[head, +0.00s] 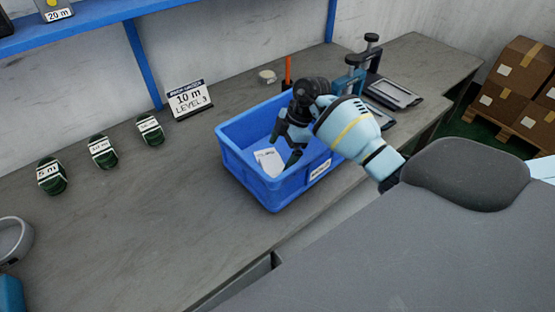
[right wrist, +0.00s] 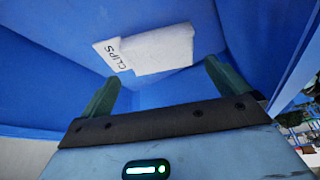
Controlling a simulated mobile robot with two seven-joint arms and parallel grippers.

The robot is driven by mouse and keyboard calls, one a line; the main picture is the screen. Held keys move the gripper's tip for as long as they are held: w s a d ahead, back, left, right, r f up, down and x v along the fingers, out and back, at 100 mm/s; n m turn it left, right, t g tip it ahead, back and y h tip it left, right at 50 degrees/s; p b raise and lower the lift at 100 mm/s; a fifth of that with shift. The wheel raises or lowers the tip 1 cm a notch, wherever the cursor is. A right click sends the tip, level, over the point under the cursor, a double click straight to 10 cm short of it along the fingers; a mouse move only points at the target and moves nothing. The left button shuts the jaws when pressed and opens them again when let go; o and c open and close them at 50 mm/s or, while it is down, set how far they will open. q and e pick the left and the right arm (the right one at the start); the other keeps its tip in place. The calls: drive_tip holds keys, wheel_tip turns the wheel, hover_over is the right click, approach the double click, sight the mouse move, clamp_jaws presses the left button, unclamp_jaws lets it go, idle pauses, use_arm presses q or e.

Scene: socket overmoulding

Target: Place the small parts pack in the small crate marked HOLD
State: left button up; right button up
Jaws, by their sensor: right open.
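The small parts pack (head: 268,161) is white and lies inside the blue crate (head: 240,178), against its floor or far wall; I cannot tell which. In the right wrist view the pack (right wrist: 158,50) shows the word CLIPS. The crate has a white label on its front whose text is too small to read. My right gripper (head: 284,146) reaches down into the crate. In the right wrist view its fingers (right wrist: 162,82) are open and apart, with the pack beyond them and nothing held. My left gripper is not in view.
The crate stands on a grey bench (head: 150,210). A blue clamp-like fixture (head: 350,78) stands behind my right arm.

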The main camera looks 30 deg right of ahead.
drive_tip(key=v, duration=0.7)
